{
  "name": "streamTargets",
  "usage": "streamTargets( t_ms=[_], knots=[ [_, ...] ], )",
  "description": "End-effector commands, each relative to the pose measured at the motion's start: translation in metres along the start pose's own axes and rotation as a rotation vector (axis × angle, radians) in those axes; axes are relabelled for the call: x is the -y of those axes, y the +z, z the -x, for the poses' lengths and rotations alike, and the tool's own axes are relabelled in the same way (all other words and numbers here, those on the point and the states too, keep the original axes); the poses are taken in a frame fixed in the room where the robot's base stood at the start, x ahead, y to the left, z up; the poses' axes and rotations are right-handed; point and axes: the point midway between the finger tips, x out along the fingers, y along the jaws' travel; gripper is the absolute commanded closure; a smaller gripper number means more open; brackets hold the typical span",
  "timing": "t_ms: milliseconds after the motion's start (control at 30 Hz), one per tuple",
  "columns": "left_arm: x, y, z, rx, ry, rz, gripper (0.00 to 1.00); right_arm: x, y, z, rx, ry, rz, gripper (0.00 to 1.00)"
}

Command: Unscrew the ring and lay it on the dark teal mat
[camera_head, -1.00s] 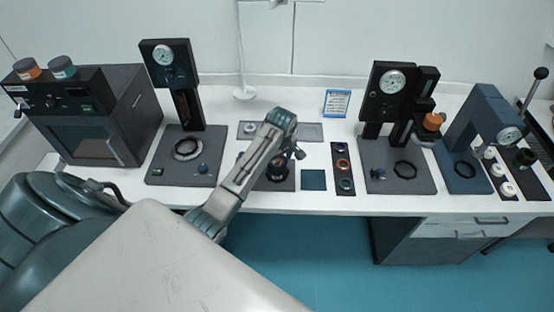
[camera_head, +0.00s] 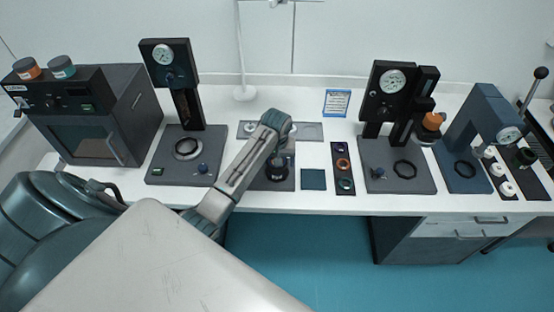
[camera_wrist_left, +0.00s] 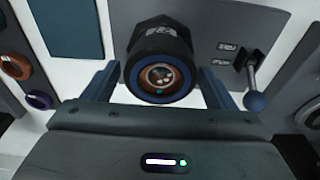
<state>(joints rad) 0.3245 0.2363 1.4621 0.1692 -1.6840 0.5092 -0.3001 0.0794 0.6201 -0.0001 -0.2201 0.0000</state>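A black cylindrical fixture (camera_head: 279,173) stands on a grey plate in the head view, partly hidden by my left arm. In the left wrist view, the fixture has a blue ring (camera_wrist_left: 160,78) around its open end, with copper and dark parts inside. My left gripper (camera_wrist_left: 160,90) is open, with one finger on each side of the ring and visible gaps between. It is empty. The dark teal mat (camera_head: 313,180) lies bare just right of the fixture's plate, and also shows at the upper left of the wrist view (camera_wrist_left: 70,28). My right gripper is not in view.
A black strip (camera_head: 344,188) with several coloured rings lies right of the mat. In the wrist view, a lever with a blue knob (camera_wrist_left: 255,102) stands right of the fixture. Gauge presses (camera_head: 186,148) (camera_head: 398,178) stand on both sides. White bench shows around the mat.

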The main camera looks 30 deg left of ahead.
Motion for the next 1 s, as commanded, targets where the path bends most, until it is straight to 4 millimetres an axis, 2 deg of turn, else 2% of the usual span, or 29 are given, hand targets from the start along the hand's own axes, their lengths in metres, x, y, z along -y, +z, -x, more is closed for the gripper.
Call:
streamTargets(
  t_ms=[33, 200, 367, 867, 1000],
  knots=[
    [-0.0001, 0.0000, 0.0001, 0.000, 0.000, 0.000, 0.32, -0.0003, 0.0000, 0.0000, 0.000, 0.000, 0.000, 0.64],
    [-0.0002, 0.0000, 0.0002, 0.000, 0.000, 0.001, 0.65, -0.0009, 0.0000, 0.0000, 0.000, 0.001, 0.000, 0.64],
    [-0.0004, 0.0000, 0.0003, 0.000, -0.009, 0.075, 0.66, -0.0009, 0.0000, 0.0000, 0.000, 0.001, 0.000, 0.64],
    [-0.0009, -0.0002, 0.0009, 0.001, -0.092, 0.766, 0.66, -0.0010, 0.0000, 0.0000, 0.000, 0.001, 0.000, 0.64],
    [-0.0004, -0.0002, 0.0018, 0.001, -0.094, 0.779, 0.66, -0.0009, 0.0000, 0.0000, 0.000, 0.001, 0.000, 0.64]
  ],
)
